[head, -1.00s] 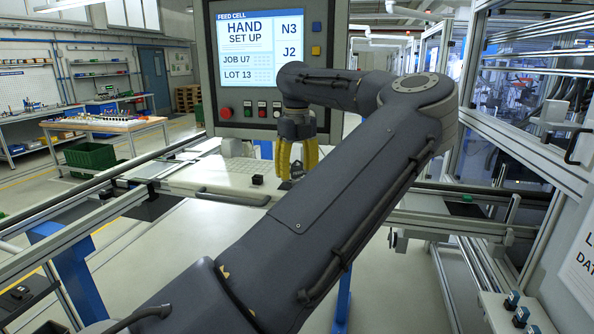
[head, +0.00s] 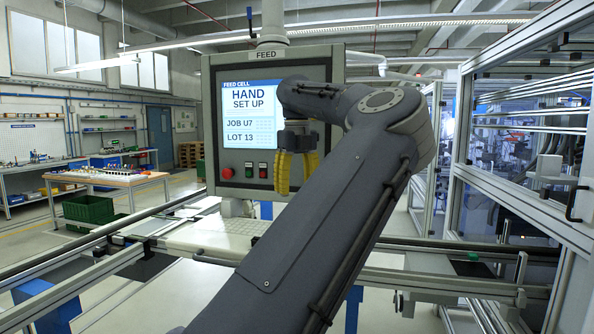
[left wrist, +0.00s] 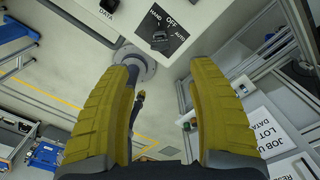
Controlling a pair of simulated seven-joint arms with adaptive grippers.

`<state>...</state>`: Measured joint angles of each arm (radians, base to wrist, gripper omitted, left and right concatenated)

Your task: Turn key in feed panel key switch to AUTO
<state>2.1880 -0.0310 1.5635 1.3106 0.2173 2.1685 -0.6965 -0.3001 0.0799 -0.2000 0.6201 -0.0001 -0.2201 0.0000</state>
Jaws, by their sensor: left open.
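The feed panel (head: 207,120) stands behind my left arm in the head view. Its lit screen (head: 250,115) reads HAND SET UP. My left gripper (head: 297,186), with yellow fingers, points down in front of the panel's lower right part and hides some of it. In the left wrist view the left gripper (left wrist: 160,68) is open, with nothing seen between its fingertips. Beyond them is a dark plate (left wrist: 179,45) marked HAND, OFF and AUTO. A small dark key switch (left wrist: 160,38) sits on it, apart from the fingers. Its exact setting is too small to tell. My right gripper is out of view.
A red button (head: 228,173) and smaller buttons line the panel's lower edge. A pale keyboard shelf (head: 205,240) and frame rails lie below the panel. A framed machine enclosure (head: 520,150) stands on the right. A table (head: 110,178) and green crate (head: 88,210) are far left.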

